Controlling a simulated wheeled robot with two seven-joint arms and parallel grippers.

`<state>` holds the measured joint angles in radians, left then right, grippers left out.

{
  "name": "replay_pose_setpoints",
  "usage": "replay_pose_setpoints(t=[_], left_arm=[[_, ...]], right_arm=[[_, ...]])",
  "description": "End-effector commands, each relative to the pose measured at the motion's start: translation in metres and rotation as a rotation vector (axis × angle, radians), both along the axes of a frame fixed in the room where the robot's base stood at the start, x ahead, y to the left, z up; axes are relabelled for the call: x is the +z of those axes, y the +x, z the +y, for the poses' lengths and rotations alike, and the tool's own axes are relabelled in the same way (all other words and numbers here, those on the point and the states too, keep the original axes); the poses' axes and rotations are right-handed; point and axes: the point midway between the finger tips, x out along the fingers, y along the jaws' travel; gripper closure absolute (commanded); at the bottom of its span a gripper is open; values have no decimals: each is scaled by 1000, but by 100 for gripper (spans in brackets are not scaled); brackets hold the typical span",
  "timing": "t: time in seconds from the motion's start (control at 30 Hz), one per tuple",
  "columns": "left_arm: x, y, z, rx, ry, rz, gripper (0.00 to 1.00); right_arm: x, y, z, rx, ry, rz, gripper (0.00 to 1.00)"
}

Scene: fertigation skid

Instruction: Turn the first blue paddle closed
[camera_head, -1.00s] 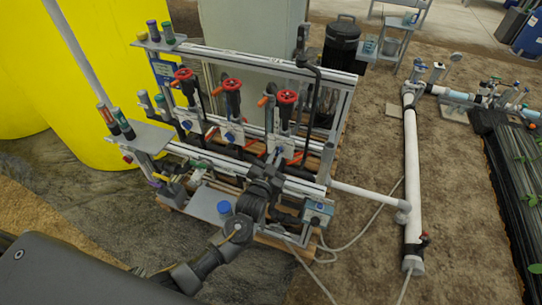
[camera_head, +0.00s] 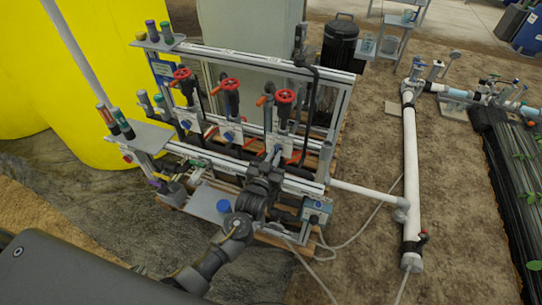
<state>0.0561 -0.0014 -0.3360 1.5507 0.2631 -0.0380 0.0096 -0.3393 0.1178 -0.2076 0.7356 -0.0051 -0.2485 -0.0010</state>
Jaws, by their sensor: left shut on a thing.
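Three valve sets with red handwheels stand along the grey frame, and small blue paddles show below them. The left blue paddle (camera_head: 186,124) and the middle blue paddle (camera_head: 229,136) are in plain sight. My left gripper (camera_head: 274,157) is at the right-hand set, below its red handwheel (camera_head: 285,96). It is shut on what looks like the blue paddle there, which the fingers mostly hide. The paddle's exact angle cannot be told. My right gripper is not in view.
The frame's lower rail (camera_head: 235,162) passes close by my left wrist. A grey plate (camera_head: 205,203) with a blue cap (camera_head: 224,206) lies left of it. A blue-grey box (camera_head: 317,210) sits at the right. A white pipe (camera_head: 411,170) runs over open soil.

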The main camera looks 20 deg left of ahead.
Motion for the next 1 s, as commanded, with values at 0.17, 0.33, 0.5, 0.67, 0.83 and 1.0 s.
replay_pose_setpoints(t=[0.17, 0.33, 0.5, 0.67, 0.83, 1.0], left_arm=[[2, 4, 9, 20, 1, -17, 100], [1, 4, 8, 18, 2, -14, 69], [-2, 3, 4, 11, 1, -8, 68], [-4, -3, 3, 7, 1, -5, 68], [-5, -30, 5, 7, 0, -4, 68], [-5, -65, 10, 9, -4, -6, 68]], right_arm=[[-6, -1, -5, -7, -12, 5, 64], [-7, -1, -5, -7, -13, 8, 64], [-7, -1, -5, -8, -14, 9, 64], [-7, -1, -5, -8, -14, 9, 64], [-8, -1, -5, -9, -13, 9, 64], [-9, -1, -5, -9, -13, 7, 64]])
